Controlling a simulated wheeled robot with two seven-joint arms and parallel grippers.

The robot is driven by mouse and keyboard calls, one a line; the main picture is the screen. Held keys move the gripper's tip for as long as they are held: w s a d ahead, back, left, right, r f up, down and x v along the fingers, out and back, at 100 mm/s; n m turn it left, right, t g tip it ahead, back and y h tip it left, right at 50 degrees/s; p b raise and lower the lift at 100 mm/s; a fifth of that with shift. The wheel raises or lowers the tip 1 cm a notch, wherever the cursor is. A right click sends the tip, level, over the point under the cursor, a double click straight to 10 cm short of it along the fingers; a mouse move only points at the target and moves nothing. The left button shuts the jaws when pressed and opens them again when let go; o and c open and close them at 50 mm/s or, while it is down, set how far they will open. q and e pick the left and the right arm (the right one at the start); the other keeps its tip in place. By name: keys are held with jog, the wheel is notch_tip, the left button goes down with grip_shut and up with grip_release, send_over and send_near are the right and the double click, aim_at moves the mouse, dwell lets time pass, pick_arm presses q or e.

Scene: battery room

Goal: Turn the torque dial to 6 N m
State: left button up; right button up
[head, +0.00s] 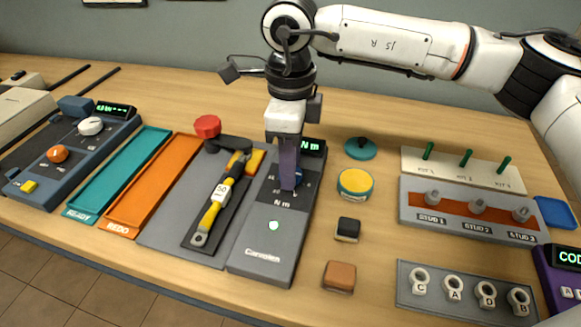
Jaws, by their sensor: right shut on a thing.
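The dark grey torque unit (262,245) stands in the middle of the bench, with "N m" printed on its face. Its green-lit display (312,148) is mostly hidden behind my gripper, so only "N m" can be read. The blue torque dial (299,178) shows just a sliver beside my fingers; its pointer and most of its scale are hidden. My right gripper (289,186) points straight down over the unit and is shut on the dial. My left gripper is out of view.
A yellow-handled wrench (218,203) lies left of the unit, near a red knob (207,126). Orange (150,190) and teal (118,175) trays lie further left. A round yellow-topped tin (355,184), small blocks and a stud rack (420,214) stand right.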

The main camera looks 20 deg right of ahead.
jog(key=shift+n+b, duration=0.3)
jog(key=shift+n, duration=0.5)
jog(key=shift+r, duration=0.1)
jog(key=o, duration=1)
jog(key=shift+o, duration=0.2)
notch_tip(320, 180, up, 10)
jog(key=shift+r, duration=0.1)
